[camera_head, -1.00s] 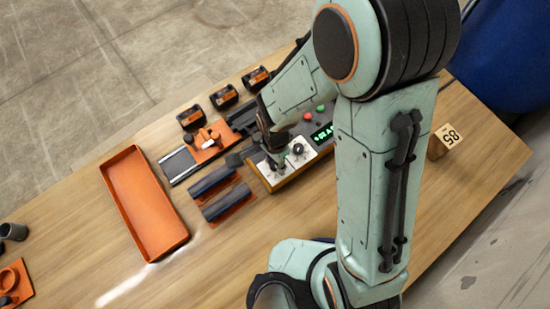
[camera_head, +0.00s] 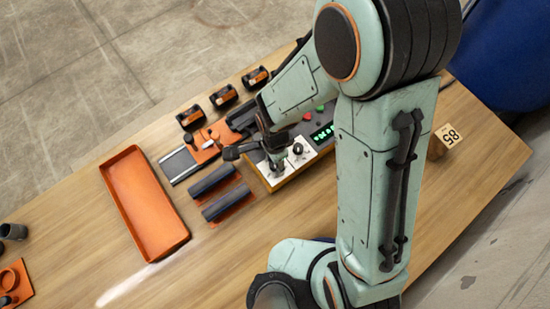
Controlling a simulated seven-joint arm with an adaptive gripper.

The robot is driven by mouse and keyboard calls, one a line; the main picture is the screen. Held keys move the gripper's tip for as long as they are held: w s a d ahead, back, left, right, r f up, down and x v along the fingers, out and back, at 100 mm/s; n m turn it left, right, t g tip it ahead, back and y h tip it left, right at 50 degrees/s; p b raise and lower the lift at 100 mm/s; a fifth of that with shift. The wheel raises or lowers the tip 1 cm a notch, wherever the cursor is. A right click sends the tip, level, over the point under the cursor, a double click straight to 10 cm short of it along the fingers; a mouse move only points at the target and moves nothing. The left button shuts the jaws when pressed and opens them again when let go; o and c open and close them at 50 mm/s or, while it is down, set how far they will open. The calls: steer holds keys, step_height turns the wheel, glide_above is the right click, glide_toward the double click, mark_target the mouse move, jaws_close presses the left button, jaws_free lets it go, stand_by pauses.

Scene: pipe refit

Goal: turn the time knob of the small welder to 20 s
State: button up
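The small welder (camera_head: 307,163) stands on the table, a box with a pale front panel and a dark upper panel. The upper panel has a green-lit display (camera_head: 322,133), partly covered by my arm and too small to read. A black knob (camera_head: 298,149) shows on the pale panel. My gripper (camera_head: 262,160) is over the left part of this panel and hides what lies under it. A dark finger part sticks out to the left. I cannot tell which knob sets the time, whether my gripper touches one, or how far its fingers are apart.
An orange tray (camera_head: 108,176) lies left of the welder. Two dark pipes (camera_head: 222,192) on orange holders lie between them. Several black-and-orange blocks (camera_head: 224,97) line the back edge. A wooden block marked 85 (camera_head: 444,140) stands right of my arm.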

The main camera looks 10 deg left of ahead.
steer(key=shift+o, duration=0.5)
steer(key=shift+r, duration=0.3)
step_height(320, 180, up, 11)
steer(key=shift+r, duration=0.2)
